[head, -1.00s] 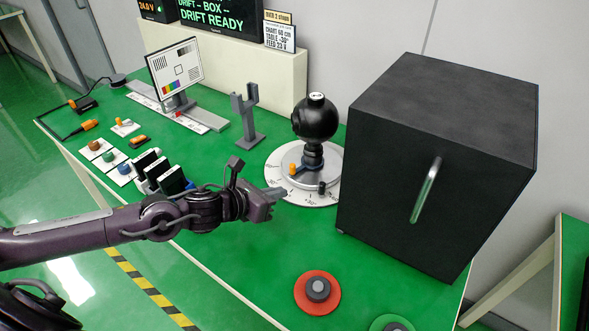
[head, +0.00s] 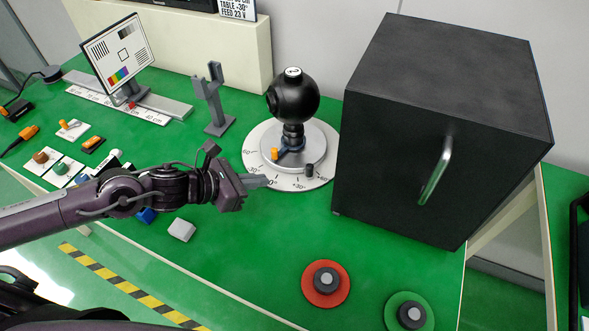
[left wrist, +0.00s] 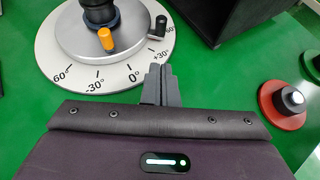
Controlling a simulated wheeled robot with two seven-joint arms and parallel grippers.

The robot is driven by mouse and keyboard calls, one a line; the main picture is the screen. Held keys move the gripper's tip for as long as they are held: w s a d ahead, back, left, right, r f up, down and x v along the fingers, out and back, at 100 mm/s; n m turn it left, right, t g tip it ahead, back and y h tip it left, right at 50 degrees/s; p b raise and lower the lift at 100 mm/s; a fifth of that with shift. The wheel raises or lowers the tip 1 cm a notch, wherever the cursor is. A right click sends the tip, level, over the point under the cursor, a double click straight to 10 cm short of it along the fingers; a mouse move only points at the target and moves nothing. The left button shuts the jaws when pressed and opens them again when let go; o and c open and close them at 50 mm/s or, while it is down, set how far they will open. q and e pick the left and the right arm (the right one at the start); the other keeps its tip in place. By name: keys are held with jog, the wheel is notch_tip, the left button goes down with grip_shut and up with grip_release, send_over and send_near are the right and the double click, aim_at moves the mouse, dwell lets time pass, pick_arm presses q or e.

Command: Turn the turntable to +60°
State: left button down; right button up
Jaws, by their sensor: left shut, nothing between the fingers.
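The turntable (head: 315,155) is a grey round plate on a white dial with degree marks. It carries a black ball-shaped gimbal camera (head: 294,97). An orange peg (head: 276,153) stands on the plate; in the left wrist view the orange peg (left wrist: 106,40) lies roughly toward the -30° mark. My left gripper (head: 258,181) is shut and empty at the dial's front edge. In the left wrist view its fingertips (left wrist: 158,75) are between 0° and +30°, apart from both pegs.
A large black box (head: 440,130) with a metal handle stands close right of the dial. A grey forked stand (head: 213,100) is at its left. A red button (head: 326,284) and a green button (head: 409,312) are at the front. Green tabletop between is clear.

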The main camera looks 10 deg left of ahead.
aim_at(306, 171)
pick_arm(q)
jog(key=p+x, duration=0.1)
jog(key=x, duration=0.5)
jog(key=shift+w+d, duration=0.15)
jog(key=shift+w, duration=0.05)
jog(key=shift+w+d+f+p, duration=0.15)
jog(key=shift+w+d+p, duration=0.4)
jog(key=shift+w+d, duration=0.95)
jog(key=shift+d, duration=0.05)
jog(key=shift+f, duration=0.1)
